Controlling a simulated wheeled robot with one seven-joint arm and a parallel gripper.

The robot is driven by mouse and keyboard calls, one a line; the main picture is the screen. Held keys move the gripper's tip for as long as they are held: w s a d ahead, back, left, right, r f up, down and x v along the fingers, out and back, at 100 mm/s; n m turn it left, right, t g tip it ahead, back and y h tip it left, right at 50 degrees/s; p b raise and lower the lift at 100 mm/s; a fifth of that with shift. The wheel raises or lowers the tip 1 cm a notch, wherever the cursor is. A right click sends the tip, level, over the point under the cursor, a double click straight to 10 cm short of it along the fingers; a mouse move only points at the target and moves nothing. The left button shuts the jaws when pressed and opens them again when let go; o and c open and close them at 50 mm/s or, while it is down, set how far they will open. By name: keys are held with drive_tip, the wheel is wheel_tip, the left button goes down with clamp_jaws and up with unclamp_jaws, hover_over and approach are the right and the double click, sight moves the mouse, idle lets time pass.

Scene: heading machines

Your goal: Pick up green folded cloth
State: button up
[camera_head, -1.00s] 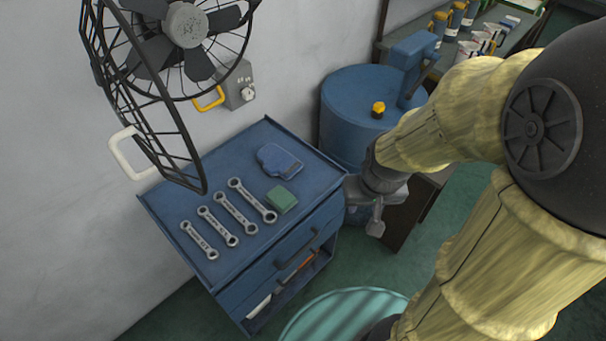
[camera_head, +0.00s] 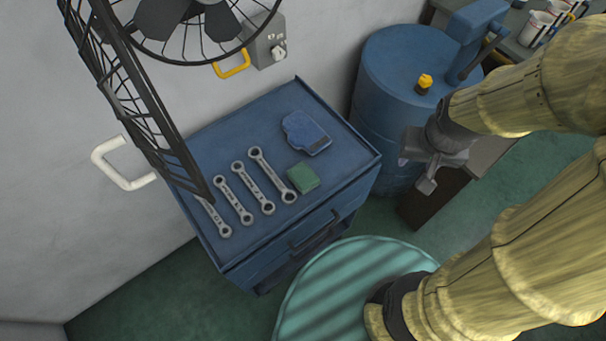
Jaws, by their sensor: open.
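The green folded cloth (camera_head: 303,178) is a small flat block on the top of the blue tool cabinet (camera_head: 235,140), near its right front edge. It lies just right of a row of wrenches and below a blue glove-like item. My gripper (camera_head: 416,178) is to the right of the cabinet, clear of its edge and apart from the cloth. It is open and nothing shows between its fingers.
Several wrenches (camera_head: 267,184) lie left of the cloth, and the blue item (camera_head: 306,133) behind it. A caged fan (camera_head: 135,100) hangs over the cabinet's left part. A blue drum (camera_head: 395,80) stands behind right. A round teal surface (camera_head: 340,300) lies in front.

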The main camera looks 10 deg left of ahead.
drive_tip(key=o, duration=0.3)
drive_tip(key=shift+a+f, duration=0.1)
drive_tip(key=shift+o, duration=1.4)
drive_tip(key=w+a+f+n+g+b, duration=0.1)
drive_tip(key=w+a+f+n+b, duration=0.3)
drive_tip(key=a, duration=0.6)
drive_tip(key=shift+w+a+f+n+y+b, duration=0.25)
drive_tip(key=shift+w+f+n+y+b, duration=0.05)
drive_tip(key=shift+w+f+b, duration=0.65)
drive_tip(key=a+f+n+b, duration=0.2)
drive_tip(key=a, duration=0.5)
drive_tip(key=w+a+f+n+g+b, duration=0.1)
drive_tip(key=a+f+n+b, duration=0.1)
drive_tip(key=a, duration=0.5)
drive_tip(key=shift+a+f+n+g, duration=0.25)
drive_tip(key=shift+f+n+g, duration=0.05)
drive_tip(key=shift+f+n, duration=0.3)
drive_tip(key=p, duration=0.1)
hover_over(303, 176)
wheel_tip(303, 176, down, 12)
drive_tip(key=shift+f, duration=0.1)
drive_tip(key=shift+s, duration=0.1)
